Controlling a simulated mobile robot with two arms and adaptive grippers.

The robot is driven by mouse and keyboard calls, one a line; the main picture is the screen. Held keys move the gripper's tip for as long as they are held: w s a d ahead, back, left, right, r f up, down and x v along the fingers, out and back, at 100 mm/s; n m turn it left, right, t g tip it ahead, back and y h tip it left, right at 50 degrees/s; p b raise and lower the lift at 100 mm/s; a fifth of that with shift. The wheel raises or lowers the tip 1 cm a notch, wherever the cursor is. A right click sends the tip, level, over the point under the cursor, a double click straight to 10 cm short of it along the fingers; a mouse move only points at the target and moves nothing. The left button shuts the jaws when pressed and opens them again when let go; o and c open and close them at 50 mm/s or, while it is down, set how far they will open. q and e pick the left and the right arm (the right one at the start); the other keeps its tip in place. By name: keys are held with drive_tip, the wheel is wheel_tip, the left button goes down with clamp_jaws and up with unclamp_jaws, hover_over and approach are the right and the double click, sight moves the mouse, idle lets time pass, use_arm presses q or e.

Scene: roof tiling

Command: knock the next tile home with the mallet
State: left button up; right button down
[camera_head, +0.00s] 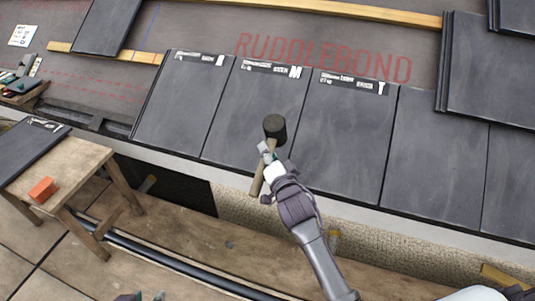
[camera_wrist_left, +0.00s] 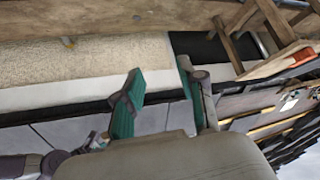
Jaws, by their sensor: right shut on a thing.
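A row of dark slate tiles runs across the roof in the head view. Three carry white labels at the top: a left tile (camera_head: 180,105), a middle tile marked M (camera_head: 240,120) and one marked T (camera_head: 335,150). The mallet (camera_head: 275,128) has a black head and wooden handle. My right gripper (camera_head: 268,162) is shut on the handle. The head is over the lower right of the M tile; whether it touches is unclear.
A wooden trestle (camera_head: 75,165) at left bears a loose dark tile (camera_head: 30,150) and an orange block (camera_head: 42,189). Wooden battens (camera_head: 330,9) cross the grey underlay above. More tiles (camera_head: 485,75) overlap at upper right. A plank walkway (camera_head: 190,235) lies below the eave.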

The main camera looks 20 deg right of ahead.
drive_tip(key=shift+w+d+f+b, duration=0.15)
drive_tip(key=shift+w+f+b, duration=0.1)
drive_tip(key=shift+b, duration=0.15)
use_arm(q)
drive_tip(key=w+d+r+t+h, duration=0.1)
drive_tip(key=w+d+r+t, duration=0.1)
drive_tip(key=w+r+t, duration=0.1)
drive_tip(key=shift+w+r+t, duration=0.3)
drive_tip(key=shift+w+r, duration=0.15)
drive_tip(key=shift+w, duration=0.55)
use_arm(e)
drive_tip(key=shift+w+d+f, duration=0.1)
drive_tip(key=shift+f, duration=0.1)
use_arm(q)
drive_tip(key=shift+s+a+f, duration=0.1)
drive_tip(key=shift+s+f, duration=0.05)
drive_tip(key=shift+s+a+f+g, duration=0.3)
drive_tip(key=shift+s+f+g, duration=0.45)
drive_tip(key=shift+g, duration=0.05)
drive_tip(key=shift+s, duration=0.1)
drive_tip(key=shift+s+a+f+g+y+p, duration=0.2)
drive_tip(key=shift+s+f+g, duration=0.2)
drive_tip(key=shift+s, duration=0.15)
drive_tip(key=shift+s+a+f+g+y+p, duration=0.15)
drive_tip(key=shift+s+a+f+g+y, duration=0.05)
drive_tip(key=shift+s+f+g, duration=0.25)
drive_tip(key=shift+r, duration=0.1)
